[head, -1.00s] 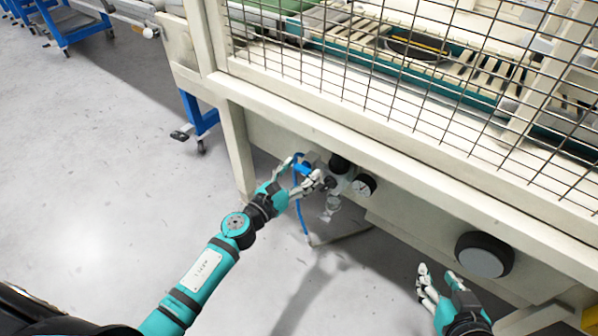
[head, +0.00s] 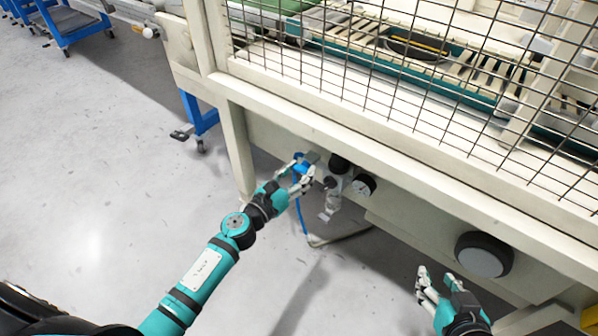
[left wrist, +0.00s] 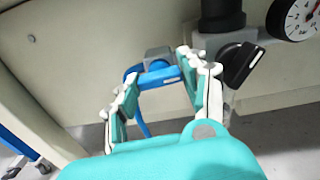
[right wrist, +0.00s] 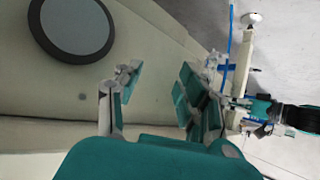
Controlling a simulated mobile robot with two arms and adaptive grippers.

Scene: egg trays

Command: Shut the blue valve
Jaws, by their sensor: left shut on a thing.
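The blue valve (head: 299,167) is on the fittings under the machine's front beam, with a blue hose hanging below. In the left wrist view its blue handle (left wrist: 157,77) lies crosswise between the fingers. My left gripper (head: 302,181) is shut on the handle; its fingers also show in the left wrist view (left wrist: 160,84). They partly cover the valve in the head view. My right gripper (head: 428,284) is open and empty, low at the right in front of the machine. The right wrist view also shows its fingers (right wrist: 158,85) apart.
A black knob (left wrist: 242,64) and a pressure gauge (head: 364,185) sit just right of the valve. A large round black-rimmed part (head: 484,256) is on the panel near my right gripper. The beam and wire mesh (head: 400,90) lie above.

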